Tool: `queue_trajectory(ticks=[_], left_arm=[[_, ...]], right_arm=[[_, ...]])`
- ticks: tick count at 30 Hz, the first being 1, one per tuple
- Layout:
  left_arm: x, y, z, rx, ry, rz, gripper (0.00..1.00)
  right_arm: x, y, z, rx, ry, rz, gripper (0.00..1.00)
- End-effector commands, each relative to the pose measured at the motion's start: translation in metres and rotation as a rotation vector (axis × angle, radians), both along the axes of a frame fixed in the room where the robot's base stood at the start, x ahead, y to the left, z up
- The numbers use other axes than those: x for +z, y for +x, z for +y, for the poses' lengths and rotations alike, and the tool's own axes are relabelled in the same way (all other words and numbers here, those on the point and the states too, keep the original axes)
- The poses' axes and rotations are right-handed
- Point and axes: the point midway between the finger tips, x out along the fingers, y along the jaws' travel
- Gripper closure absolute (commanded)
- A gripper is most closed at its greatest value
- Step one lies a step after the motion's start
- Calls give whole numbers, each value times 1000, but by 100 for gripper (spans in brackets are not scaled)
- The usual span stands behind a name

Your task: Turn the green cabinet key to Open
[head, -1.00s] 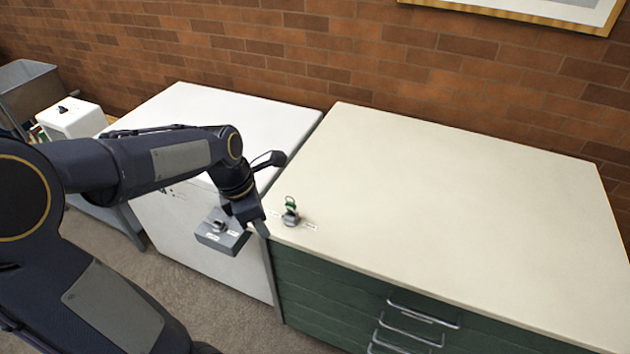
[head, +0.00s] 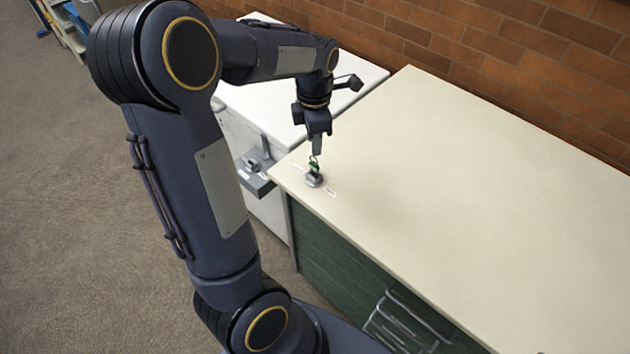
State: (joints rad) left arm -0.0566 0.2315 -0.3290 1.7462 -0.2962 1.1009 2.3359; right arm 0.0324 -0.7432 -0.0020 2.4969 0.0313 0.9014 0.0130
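The green key (head: 315,164) stands upright in a small round grey lock (head: 313,180) near the front left corner of the green cabinet's cream top (head: 440,190). Small white labels lie on both sides of the lock, one of them to its right (head: 331,193); their text is too small to read. My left gripper (head: 317,150) points down just above the key, with its fingertips at or very near the key's top. I cannot tell whether the fingers touch it or how far apart they are. My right gripper is not in view.
A white cabinet (head: 235,113) stands to the left, with a grey box-like fixture (head: 257,172) on its front that carries a dark knob. Dark green drawers with metal handles (head: 400,318) are below the cream top. The cream top is otherwise clear. A brick wall (head: 500,60) stands behind.

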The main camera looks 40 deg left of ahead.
Motion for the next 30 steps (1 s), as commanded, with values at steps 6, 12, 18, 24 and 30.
queue_trajectory(ticks=[6,12,18,24,30], left_arm=[[-2,0,1,-420,1,0,69],[-1,0,1,-803,0,0,69],[-18,-1,0,-991,-1,2,69],[-42,0,0,-988,0,2,69],[-63,0,0,-987,-1,1,69]], right_arm=[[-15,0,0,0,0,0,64],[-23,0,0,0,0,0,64],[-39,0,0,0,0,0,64],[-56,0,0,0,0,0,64],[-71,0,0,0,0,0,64]])
